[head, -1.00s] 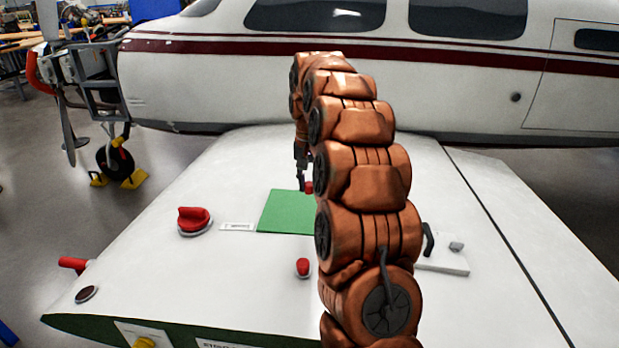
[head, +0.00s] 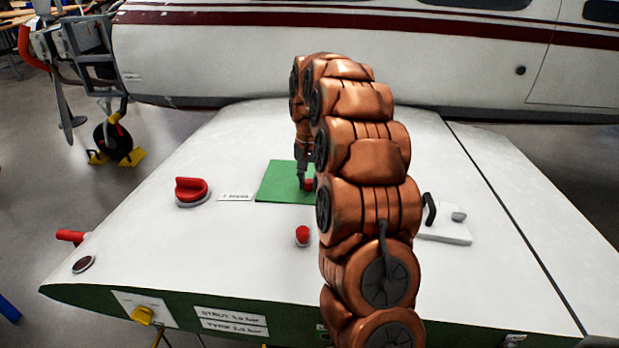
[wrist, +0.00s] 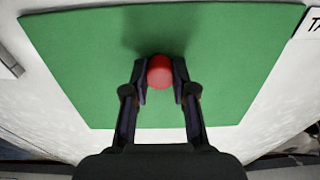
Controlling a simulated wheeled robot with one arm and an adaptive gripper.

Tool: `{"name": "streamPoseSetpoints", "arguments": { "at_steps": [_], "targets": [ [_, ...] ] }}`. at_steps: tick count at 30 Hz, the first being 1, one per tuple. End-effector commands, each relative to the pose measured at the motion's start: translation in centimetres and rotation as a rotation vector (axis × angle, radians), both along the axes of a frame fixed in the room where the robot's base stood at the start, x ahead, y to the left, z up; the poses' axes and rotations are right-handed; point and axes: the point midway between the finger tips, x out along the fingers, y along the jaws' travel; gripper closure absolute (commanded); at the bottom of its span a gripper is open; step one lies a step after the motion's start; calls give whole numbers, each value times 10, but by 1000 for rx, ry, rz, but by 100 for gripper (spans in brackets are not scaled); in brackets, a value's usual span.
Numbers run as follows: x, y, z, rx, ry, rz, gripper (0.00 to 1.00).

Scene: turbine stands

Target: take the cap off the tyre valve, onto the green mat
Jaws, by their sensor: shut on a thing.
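My gripper (wrist: 160,82) is shut on a small red cap (wrist: 159,71), which sits between the fingertips. In the head view the cap (head: 308,184) shows beside my arm, over the green mat (head: 283,182). The mat (wrist: 85,75) also lies behind the cap in the wrist view, with a soft shadow on it. I cannot tell whether the cap touches the mat. My arm hides the mat's right part in the head view. I cannot make out a bare tyre valve; my arm covers part of the white top.
A red knob (head: 191,190) stands left of the mat, near a small label (head: 235,197). Another red-capped fitting (head: 302,235) stands in front of the mat. A grey-white block (head: 445,235) lies right of my arm. The white aircraft (head: 250,55) stands behind.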

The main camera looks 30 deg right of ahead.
Motion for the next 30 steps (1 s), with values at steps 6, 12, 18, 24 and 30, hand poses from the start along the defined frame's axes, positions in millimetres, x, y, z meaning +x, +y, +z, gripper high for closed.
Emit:
{"name": "streamPoseSetpoints", "arguments": {
  "at_steps": [6, 12, 18, 24, 30],
  "targets": [
    [0, 0, 0, 1, 1, 0, 67],
    [0, 0, 0, 1, 1, 0, 46],
    [0, 0, 0, 1, 1, 0, 45],
    [0, 0, 0, 1, 1, 0, 36],
    [0, 0, 0, 1, 1, 0, 36]
  ]
}}
